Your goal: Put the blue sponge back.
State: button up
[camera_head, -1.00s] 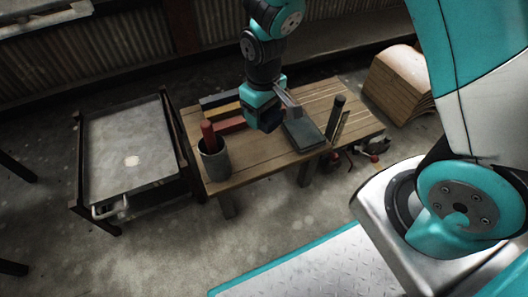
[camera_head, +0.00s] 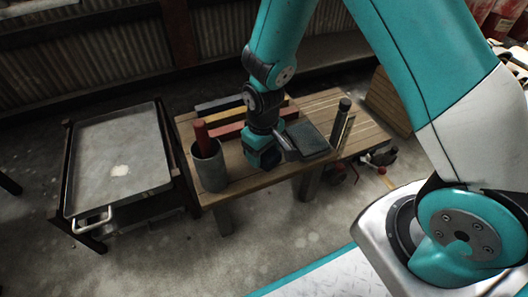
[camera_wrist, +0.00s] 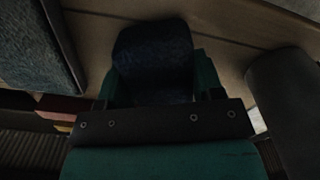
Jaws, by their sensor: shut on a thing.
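The blue sponge (camera_wrist: 153,55) shows in the wrist view as a dark blue, rounded block between the two teal fingers of my gripper (camera_wrist: 153,85). My gripper is shut on it, over or at the wooden tabletop; contact with the wood cannot be told. In the head view my gripper (camera_head: 264,152) is low at the table's front middle, between the grey cup and a dark flat block. The sponge is not clearly seen there, hidden by the gripper.
The wooden table (camera_head: 250,178) holds a grey cup (camera_head: 209,168) with a red stick, a dark flat block (camera_head: 309,140), coloured bars (camera_head: 226,116) behind and a dark green cylinder (camera_head: 343,107). A metal cart (camera_head: 118,150) stands left.

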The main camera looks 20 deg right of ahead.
jog(key=o, duration=0.8)
jog(key=shift+f, duration=0.1)
jog(key=shift+o, duration=0.2)
jog(key=s+a+r+y+p, duration=0.1)
jog(key=s+a+r+p, duration=0.2)
jog(key=r, duration=1)
jog(key=s+r+y+p, duration=0.1)
jog(key=s+r+p, duration=0.35)
jog(key=r, duration=0.85)
jog(key=s+a+r+n+y, duration=0.1)
jog(key=s+r+n+y, duration=0.1)
jog(key=s+r, duration=0.6)
jog(key=s, duration=0.3)
jog(key=shift+a+r, duration=0.2)
jog(key=shift+r, duration=0.05)
